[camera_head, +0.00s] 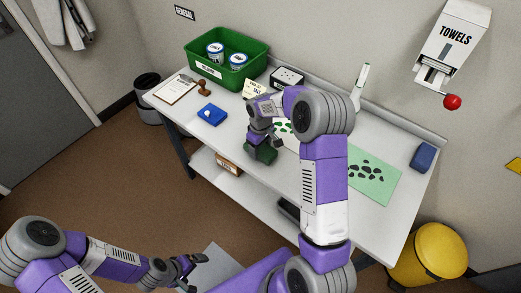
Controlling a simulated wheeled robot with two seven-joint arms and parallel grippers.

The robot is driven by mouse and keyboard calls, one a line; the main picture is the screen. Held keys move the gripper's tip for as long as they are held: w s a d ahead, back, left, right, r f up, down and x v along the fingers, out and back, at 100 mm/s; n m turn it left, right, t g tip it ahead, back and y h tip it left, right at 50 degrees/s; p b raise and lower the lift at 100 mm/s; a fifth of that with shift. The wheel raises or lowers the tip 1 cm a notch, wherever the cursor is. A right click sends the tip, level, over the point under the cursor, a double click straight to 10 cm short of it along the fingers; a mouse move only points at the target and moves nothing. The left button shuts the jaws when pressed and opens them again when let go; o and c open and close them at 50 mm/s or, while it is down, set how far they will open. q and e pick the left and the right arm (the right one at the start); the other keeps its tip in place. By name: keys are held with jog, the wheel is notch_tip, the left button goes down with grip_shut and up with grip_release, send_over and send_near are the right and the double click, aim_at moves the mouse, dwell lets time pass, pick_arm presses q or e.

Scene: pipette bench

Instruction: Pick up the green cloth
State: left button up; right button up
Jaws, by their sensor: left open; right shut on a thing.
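The green cloth (264,153) is a dark green bundle near the front edge of the white bench, in the head view. My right gripper (259,138) is directly above it and shut on it. The arm hides part of the bench behind, and I cannot tell whether the cloth touches the bench top. My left gripper (195,264) is open and empty, low in front of the bench and well away from the cloth.
The bench (185,112) carries a green bin (204,70) with white tubs, a clipboard (174,89), a blue pad (212,115), a light green mat (378,194) and a blue block (423,157). A yellow bin (430,254) stands at the right.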

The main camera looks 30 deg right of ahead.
notch_tip(320, 180, up, 10)
jog(key=p, duration=0.2)
dwell(0.4)
